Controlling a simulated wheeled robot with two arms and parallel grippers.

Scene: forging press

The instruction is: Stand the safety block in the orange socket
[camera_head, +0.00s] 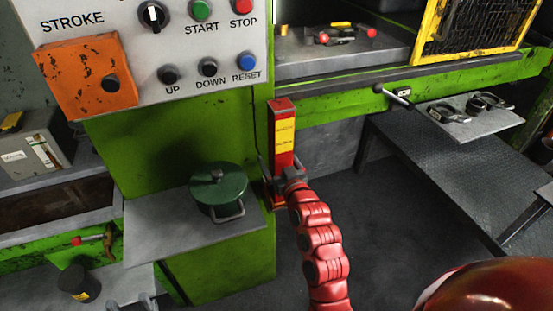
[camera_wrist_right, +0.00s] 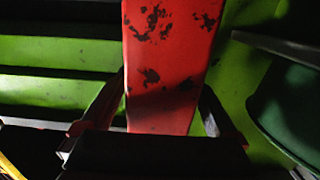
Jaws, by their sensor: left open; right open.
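The safety block (camera_head: 283,135) is a tall red bar with a yellow label, upright against the green press column. Its scuffed red face (camera_wrist_right: 172,65) fills the middle of the right wrist view. My right gripper (camera_head: 284,178) is at its lower part, open, with one finger (camera_wrist_right: 105,105) on each side; I cannot tell whether they touch it. Part of the block's foot is hidden. My left gripper (camera_head: 134,303) appears as grey fingers cut by the bottom left edge, open. An orange plate (camera_head: 85,75) with a dark round part is on the panel; I cannot tell if it is the socket.
A green lidded pot (camera_head: 218,190) stands on a grey shelf (camera_head: 160,225) left of the block. The button panel (camera_head: 190,45) hangs above. A side shelf (camera_head: 470,125) holds grey metal pieces. Dark open floor (camera_head: 400,240) lies to the right.

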